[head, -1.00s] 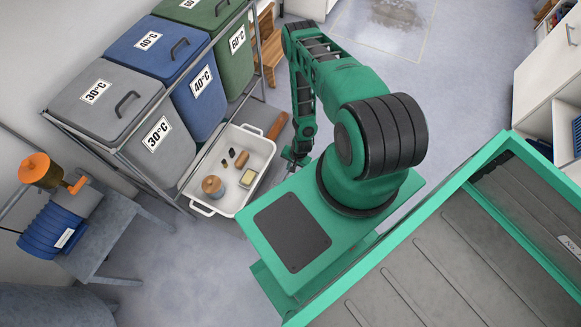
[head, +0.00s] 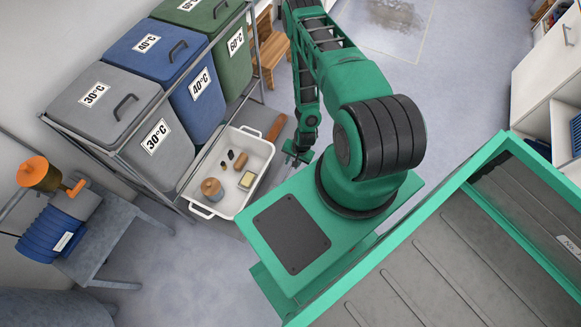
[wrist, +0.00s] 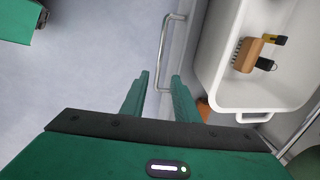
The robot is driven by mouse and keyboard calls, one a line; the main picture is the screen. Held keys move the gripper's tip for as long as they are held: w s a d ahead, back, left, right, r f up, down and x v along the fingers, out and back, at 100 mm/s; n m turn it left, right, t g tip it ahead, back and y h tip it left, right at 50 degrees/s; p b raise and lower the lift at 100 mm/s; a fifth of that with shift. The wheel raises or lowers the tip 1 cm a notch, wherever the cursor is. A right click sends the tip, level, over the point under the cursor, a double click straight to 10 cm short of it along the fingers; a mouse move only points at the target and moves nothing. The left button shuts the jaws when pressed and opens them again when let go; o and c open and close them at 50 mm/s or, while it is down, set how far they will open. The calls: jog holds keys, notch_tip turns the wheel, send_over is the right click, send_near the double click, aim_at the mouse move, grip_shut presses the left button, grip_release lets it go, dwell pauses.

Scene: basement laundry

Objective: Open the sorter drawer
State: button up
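The laundry sorter is a metal rack (head: 113,156) with grey, blue and green lidded bins. Low at its front, a white tub (head: 222,206) sticks out, holding small items; it also shows in the wrist view (wrist: 218,75). My gripper (head: 293,158) is low, just right of the tub. In the wrist view my gripper (wrist: 160,78) is open and empty, the handle's near end showing between its fingertips. I cannot tell whether they touch it.
A small grey table (head: 105,235) with a blue ribbed object (head: 48,232) stands at left. A wooden stool (head: 268,50) is behind the rack. White cabinets (head: 545,80) stand at right. The floor beyond my arm is clear.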

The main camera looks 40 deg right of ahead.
jog(key=shift+s+d+r, duration=0.1)
jog(key=shift+s+r, duration=0.05)
jog(key=shift+r, duration=0.65)
jog(key=shift+s+d+r, duration=0.1)
jog(key=shift+r, duration=0.7)
